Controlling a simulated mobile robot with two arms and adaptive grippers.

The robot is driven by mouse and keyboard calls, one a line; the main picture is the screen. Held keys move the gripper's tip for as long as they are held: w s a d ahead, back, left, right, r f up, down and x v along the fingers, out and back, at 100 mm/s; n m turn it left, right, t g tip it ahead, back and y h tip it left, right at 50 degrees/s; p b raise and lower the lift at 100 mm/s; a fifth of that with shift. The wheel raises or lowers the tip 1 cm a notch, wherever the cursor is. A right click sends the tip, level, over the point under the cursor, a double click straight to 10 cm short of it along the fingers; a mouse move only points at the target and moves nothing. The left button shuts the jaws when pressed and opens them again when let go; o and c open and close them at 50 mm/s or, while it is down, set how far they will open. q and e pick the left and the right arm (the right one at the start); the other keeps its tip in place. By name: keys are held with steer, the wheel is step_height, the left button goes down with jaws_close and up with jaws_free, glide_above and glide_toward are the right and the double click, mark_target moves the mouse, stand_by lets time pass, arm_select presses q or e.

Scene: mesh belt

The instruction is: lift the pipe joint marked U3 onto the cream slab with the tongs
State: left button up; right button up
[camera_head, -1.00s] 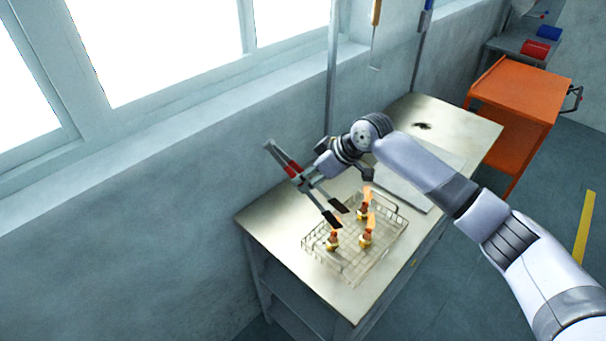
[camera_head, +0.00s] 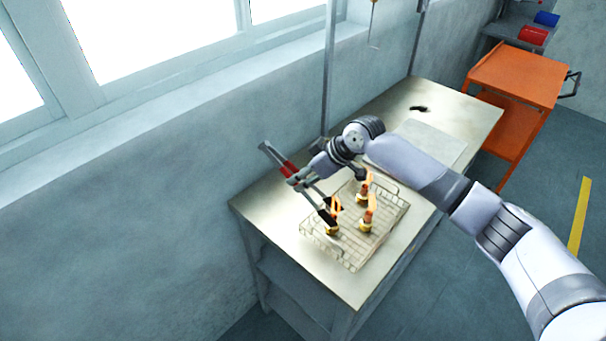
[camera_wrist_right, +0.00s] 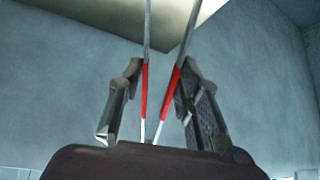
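My right gripper (camera_head: 302,184) is shut on the tongs, which have red grips (camera_head: 289,169). In the right wrist view the tongs (camera_wrist_right: 146,92) stand between the two fingers of that gripper (camera_wrist_right: 160,100). Their dark tips reach down to the front-left pipe joint (camera_head: 331,229), a copper elbow with a brass base. I cannot tell whether the tips press on it. Two more pipe joints stand nearby, one at the right (camera_head: 367,220) and one behind (camera_head: 363,192). No U3 mark is readable. The cream slab (camera_head: 436,142) lies flat farther back. My left gripper is out of view.
The joints stand in a low wire basket (camera_head: 350,262) with raised handles on a metal table (camera_head: 262,207). A small dark item (camera_head: 419,108) lies beyond the slab. An orange cart (camera_head: 518,75) stands past the table. The wall borders the table's left side.

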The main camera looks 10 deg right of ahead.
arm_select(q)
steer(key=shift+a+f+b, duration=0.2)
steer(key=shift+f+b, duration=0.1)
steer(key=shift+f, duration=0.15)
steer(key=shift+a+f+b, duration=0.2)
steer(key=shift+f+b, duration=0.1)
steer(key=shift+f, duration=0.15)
arm_select(e)
step_height(320, 180, down, 3)
steer(key=shift+c, duration=0.3)
jaws_close()
